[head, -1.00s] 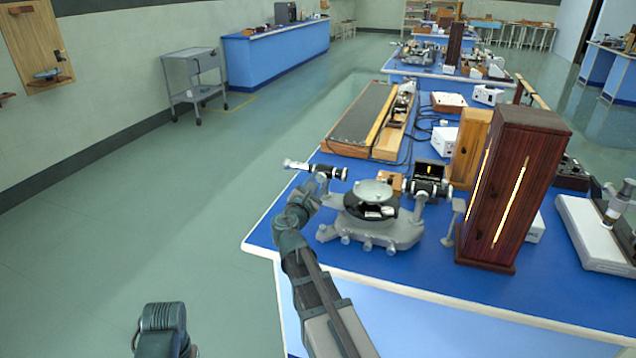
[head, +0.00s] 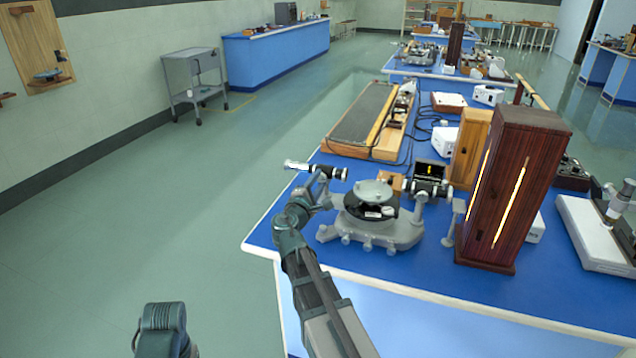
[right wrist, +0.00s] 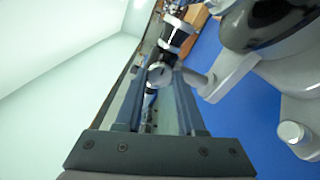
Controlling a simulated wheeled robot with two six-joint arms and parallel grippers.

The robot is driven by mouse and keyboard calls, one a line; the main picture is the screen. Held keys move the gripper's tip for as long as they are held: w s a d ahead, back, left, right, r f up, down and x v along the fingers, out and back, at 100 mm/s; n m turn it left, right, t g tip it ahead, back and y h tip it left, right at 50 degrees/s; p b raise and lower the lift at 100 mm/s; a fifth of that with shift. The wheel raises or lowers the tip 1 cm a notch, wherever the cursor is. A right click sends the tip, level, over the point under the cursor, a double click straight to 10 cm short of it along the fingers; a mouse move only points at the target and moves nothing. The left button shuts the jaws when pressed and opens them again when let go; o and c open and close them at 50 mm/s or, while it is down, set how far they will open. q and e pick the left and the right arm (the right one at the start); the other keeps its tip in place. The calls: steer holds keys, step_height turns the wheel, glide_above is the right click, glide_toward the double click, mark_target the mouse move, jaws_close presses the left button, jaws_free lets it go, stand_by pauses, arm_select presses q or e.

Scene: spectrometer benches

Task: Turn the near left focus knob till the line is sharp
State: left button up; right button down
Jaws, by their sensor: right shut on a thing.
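The near spectrometer (head: 385,232) stands on the blue bench, with a round table and black disc on top. Its left telescope tube (head: 318,170) points out over the bench's left edge. My right gripper (head: 318,183) is at this tube from below. In the right wrist view the focus knob (right wrist: 160,73) sits between the fingertips of my right gripper (right wrist: 163,88), which is shut on it. A small dark screen (head: 430,171) behind the spectrometer shows a short yellow line; its sharpness is hard to judge at this size. My left gripper is out of view.
A tall dark wooden box (head: 512,190) with a bright slit stands right of the spectrometer. A lighter wooden box (head: 470,148) and a long wooden track (head: 362,120) are behind.

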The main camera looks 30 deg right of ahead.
stand_by(0.3)
steer(key=c, duration=0.5)
jaws_free()
steer(key=shift+s, duration=0.1)
steer(key=v, duration=1.3)
steer(key=shift+a, duration=0.35)
steer(key=shift+s, duration=0.15)
